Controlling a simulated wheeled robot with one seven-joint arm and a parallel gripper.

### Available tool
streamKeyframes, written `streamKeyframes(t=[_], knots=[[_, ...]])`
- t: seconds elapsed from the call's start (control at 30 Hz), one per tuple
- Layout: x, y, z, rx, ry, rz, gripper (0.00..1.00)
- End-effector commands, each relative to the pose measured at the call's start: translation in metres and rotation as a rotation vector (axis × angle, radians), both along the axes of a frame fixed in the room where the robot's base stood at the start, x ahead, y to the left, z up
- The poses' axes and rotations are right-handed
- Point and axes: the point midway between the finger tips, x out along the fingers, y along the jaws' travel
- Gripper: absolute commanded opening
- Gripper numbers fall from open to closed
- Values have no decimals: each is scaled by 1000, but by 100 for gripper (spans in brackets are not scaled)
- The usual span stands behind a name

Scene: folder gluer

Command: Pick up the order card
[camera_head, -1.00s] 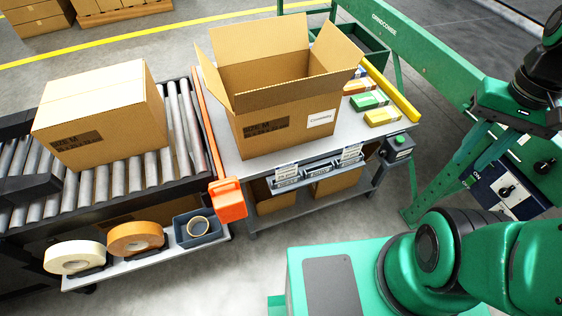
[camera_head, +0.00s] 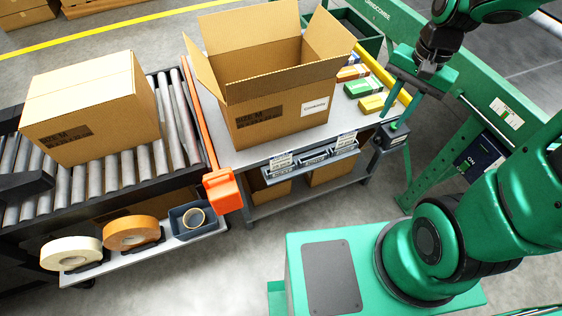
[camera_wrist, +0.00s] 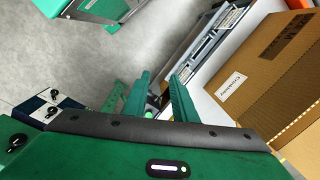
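Two small white printed cards stand in a grey-blue holder (camera_head: 312,160) on the front edge of the packing table, a left card (camera_head: 281,161) and a right card (camera_head: 346,140). I cannot read which is the order card. My gripper (camera_head: 396,118) is in the air to the right of the holder, near the table's right corner. In the wrist view its two green fingers (camera_wrist: 160,88) are apart with nothing between them. The holder (camera_wrist: 207,45) lies beyond the fingers, up and to the right there.
An open carton (camera_head: 262,105) with a white label stands on the table (camera_head: 220,130). Small coloured boxes (camera_head: 371,103) lie right of it. A closed carton (camera_head: 90,105) sits on the roller conveyor at left. A green machine frame (camera_head: 440,165) stands at right. An orange-ended bar (camera_head: 222,190) borders the table.

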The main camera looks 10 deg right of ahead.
Motion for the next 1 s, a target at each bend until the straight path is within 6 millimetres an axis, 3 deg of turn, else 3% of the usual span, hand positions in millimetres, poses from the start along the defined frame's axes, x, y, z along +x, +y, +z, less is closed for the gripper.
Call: streamKeyframes(t=[0.2, 0.5, 0.7, 1.0], knots=[[47, 80, -56, 91, 47, -139, 25], [65, 188, -127, 214, 162, -364, 25], [63, 226, -152, 253, 220, -456, 25], [60, 242, -174, 262, 235, -480, 25]])
